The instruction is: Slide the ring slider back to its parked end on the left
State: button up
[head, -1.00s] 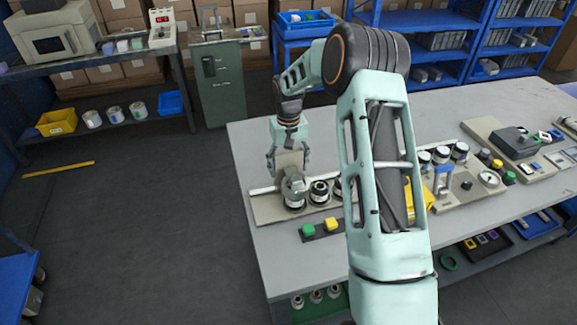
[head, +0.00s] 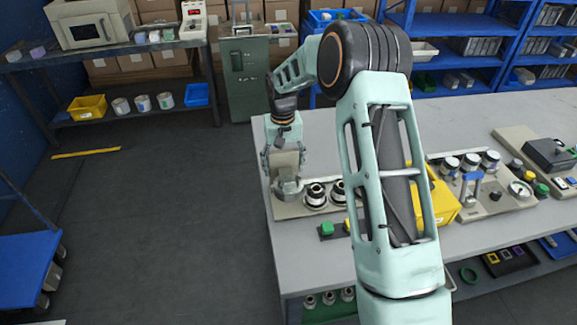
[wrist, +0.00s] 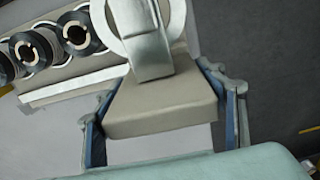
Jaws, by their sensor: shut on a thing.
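The ring slider is a beige block (head: 286,161) with a grey metal ring (head: 289,187) on its near side. It sits at the left end of the pale base plate (head: 290,210), with the ring just left of the leftmost dark roll. My gripper (head: 284,160) is shut on the block, one finger on each side. In the wrist view the block (wrist: 160,108) lies between the blue-grey fingers (wrist: 165,120). The ring (wrist: 140,40) is beyond it, partly cut off by the top edge. My arm hides the right part of the plate in the head view.
Dark rolls with pale cores (head: 315,195) stand right of the ring; several show in the wrist view (wrist: 35,50). A green button (head: 327,228) is in front of the plate. A yellow bin (head: 443,195) is behind my arm's right side. The table's left edge is close.

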aim_at(281, 151)
jog(key=shift+a, duration=0.3)
jog(key=o, duration=1.7)
jog(key=shift+r, duration=0.15)
notch_tip(281, 151, up, 12)
jog(key=shift+f, duration=0.1)
